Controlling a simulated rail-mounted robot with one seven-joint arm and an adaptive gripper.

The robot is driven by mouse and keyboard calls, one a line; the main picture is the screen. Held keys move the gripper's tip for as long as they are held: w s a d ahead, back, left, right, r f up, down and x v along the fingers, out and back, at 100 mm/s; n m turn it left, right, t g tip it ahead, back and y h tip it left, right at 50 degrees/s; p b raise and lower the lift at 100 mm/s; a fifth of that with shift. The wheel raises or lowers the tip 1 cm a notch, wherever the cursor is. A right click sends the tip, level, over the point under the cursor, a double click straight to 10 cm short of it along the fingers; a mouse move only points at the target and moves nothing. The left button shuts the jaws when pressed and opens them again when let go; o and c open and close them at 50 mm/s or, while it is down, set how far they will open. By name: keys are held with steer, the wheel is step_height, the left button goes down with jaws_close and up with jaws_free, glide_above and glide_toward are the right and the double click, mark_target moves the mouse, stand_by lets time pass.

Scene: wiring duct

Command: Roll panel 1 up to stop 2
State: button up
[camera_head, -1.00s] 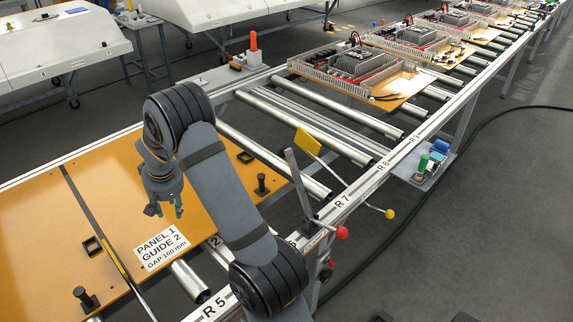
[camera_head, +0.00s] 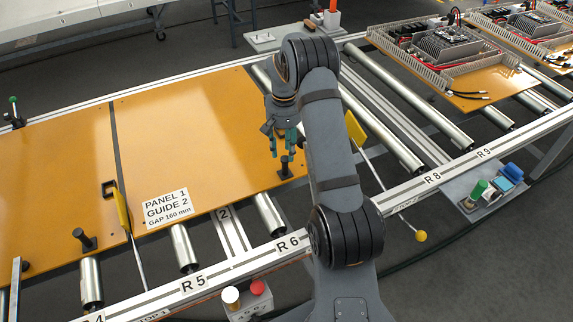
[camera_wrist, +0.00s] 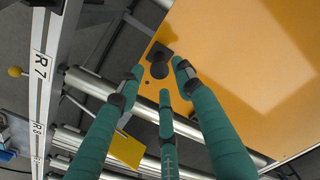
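Panel 1 (camera_head: 190,130) is a flat orange board lying on the rollers, with a white label reading PANEL 1, GUIDE 2, GAP 160 mm. A black post (camera_head: 286,169) stands near its right edge. My gripper (camera_head: 285,145) is above and close to this post. In the wrist view the green fingers (camera_wrist: 160,85) are spread, with the post's dark round top (camera_wrist: 160,70) seen between their tips; contact cannot be told. Stop 2 is a yellow plate (camera_head: 355,130) to the right of the panel, apart from it; it also shows in the wrist view (camera_wrist: 125,150).
Bare rollers (camera_head: 385,132) lie beyond the stop plate. A second orange panel (camera_head: 50,165) and another yellow plate (camera_head: 121,208) are at left. Panels carrying electronics (camera_head: 450,55) stand at upper right. The rail (camera_head: 350,208) runs along the near side.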

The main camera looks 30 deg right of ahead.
mark_target(285, 166)
step_height(285, 166, down, 8)
steer(key=shift+d+r+p, duration=0.1)
steer(key=shift+p, duration=0.4)
steer(key=shift+c, duration=0.7)
steer(key=c, duration=0.7)
jaws_close()
